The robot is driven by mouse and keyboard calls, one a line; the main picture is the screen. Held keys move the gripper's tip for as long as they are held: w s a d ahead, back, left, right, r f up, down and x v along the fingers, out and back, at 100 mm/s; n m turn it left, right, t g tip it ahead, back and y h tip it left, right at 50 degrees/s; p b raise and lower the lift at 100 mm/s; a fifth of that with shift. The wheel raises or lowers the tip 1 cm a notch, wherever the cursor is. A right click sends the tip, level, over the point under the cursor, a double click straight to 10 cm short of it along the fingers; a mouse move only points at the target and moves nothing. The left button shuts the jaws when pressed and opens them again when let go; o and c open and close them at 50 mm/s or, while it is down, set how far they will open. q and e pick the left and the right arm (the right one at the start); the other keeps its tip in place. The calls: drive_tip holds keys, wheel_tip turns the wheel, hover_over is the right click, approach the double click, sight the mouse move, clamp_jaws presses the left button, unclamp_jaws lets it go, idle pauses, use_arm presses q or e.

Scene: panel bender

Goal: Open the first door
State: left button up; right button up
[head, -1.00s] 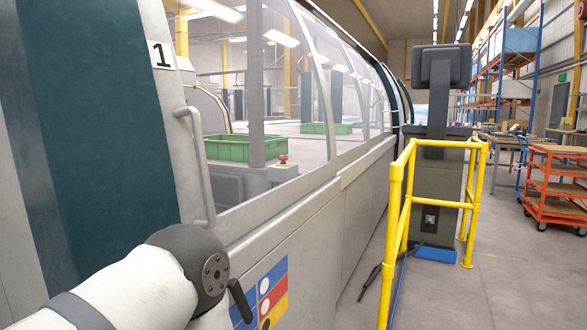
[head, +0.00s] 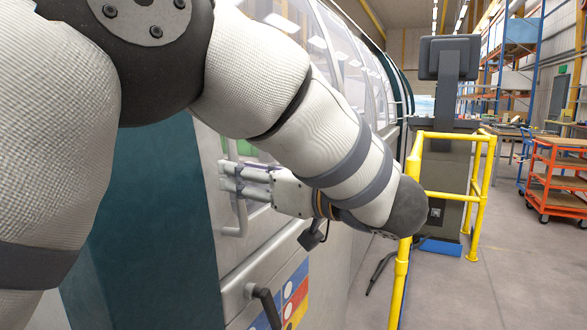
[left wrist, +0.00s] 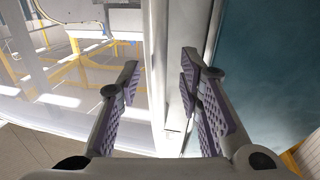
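The first door is the grey windowed panel (head: 228,262) of the machine's front, beside a dark teal panel. Its pale vertical bar handle (head: 241,222) shows below my left gripper (head: 226,178); its upper part is partly covered. My left arm crosses the head view from the upper left and bends back, so the fingers point left at the handle. In the left wrist view the two padded fingers (left wrist: 160,78) are spread apart, with a pale upright strip behind the gap. I cannot tell whether they touch the handle. The "1" label is hidden behind my arm. My right gripper is not seen.
A yellow guard rail (head: 402,270) stands right of my left arm, close to its elbow in the picture. Behind it is a dark console (head: 447,150). An orange cart (head: 560,175) stands at the far right. The floor between rail and cart is clear.

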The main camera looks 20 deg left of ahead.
use_arm(q)
drive_tip(key=shift+x, duration=1.35)
drive_tip(key=shift+w, duration=0.1)
clamp_jaws()
